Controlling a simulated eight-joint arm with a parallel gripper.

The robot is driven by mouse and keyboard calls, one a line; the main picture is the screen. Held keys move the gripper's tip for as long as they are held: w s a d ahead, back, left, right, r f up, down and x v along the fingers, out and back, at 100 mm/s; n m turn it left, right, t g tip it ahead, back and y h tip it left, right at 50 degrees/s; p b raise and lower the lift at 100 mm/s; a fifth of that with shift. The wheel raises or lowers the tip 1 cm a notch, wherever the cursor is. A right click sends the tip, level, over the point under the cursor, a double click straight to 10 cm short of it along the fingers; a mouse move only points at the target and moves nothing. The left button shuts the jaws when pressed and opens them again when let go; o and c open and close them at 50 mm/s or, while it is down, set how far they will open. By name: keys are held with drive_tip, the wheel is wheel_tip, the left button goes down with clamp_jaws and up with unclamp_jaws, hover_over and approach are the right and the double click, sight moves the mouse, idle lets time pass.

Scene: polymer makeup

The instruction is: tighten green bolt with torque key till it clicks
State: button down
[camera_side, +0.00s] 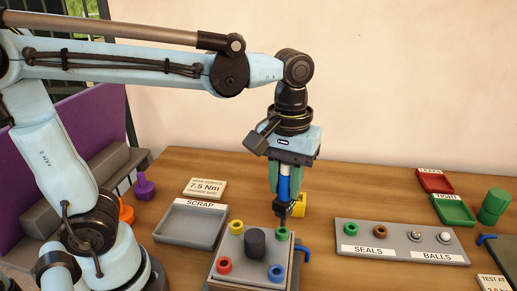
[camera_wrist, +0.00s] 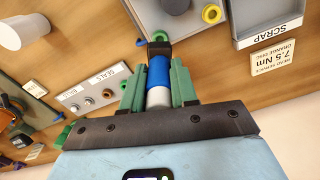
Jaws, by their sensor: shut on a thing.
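My gripper (camera_side: 285,188) has green fingers and is shut on the upright torque key (camera_side: 284,183), which has a blue body and a black head. The key also shows in the wrist view (camera_wrist: 158,72), between the green fingers. The green bolt (camera_side: 283,234) is at the back right corner of a grey square block (camera_side: 240,274). The key's lower end is directly above the green bolt, very close; I cannot tell whether they touch. In the wrist view the black head partly covers the green bolt (camera_wrist: 160,36).
Yellow (camera_side: 236,226), red (camera_side: 224,266) and blue (camera_side: 276,272) bolts surround a dark central cylinder (camera_side: 255,243) on the block. The scrap tray (camera_side: 190,226) is left; the seals and balls panel (camera_side: 400,240) is right. A yellow piece (camera_side: 300,204) shows beside the key.

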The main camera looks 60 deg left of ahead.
drive_tip(key=shift+f, duration=1)
drive_tip(key=c, duration=0.8)
unclamp_jaws()
wheel_tip(320, 180, up, 12)
